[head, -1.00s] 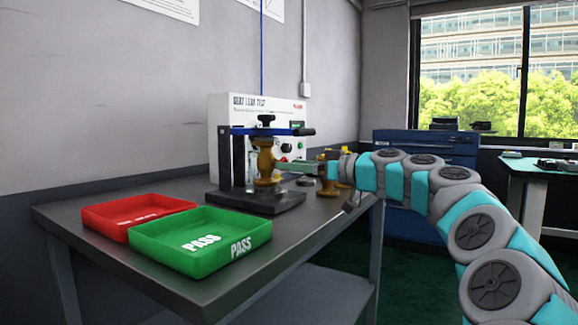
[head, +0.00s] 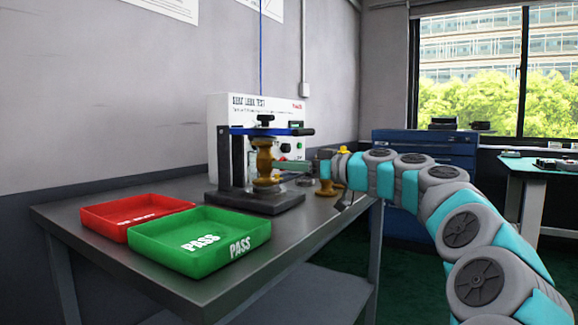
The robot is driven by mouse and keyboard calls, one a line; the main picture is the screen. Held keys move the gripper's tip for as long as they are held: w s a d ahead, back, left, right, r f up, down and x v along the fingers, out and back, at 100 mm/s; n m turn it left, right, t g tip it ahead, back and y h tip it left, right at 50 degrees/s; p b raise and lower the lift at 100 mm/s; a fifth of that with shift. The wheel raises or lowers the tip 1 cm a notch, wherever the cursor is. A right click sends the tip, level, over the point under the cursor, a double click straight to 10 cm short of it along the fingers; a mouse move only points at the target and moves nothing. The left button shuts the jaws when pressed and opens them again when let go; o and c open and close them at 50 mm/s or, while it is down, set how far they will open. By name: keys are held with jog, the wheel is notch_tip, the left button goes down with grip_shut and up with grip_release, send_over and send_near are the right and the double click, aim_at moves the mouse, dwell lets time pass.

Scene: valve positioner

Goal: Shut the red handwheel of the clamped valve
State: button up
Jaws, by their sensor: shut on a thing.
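The brass valve (head: 264,166) stands upright in the clamp fixture (head: 256,202) on the bench, under a blue clamp bar (head: 250,131). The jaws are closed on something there. No red handwheel rim shows clearly; the fingers and valve cover that spot, so how far it is turned cannot be seen.
A white leak tester (head: 232,104) stands behind the clamp. A red tray (head: 130,214) and a green PASS tray (head: 205,240) sit at the bench's front left. A brass piece (head: 331,172) shows near my wrist. A blue cabinet (head: 430,150) stands behind my arm.

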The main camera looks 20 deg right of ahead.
grip_shut()
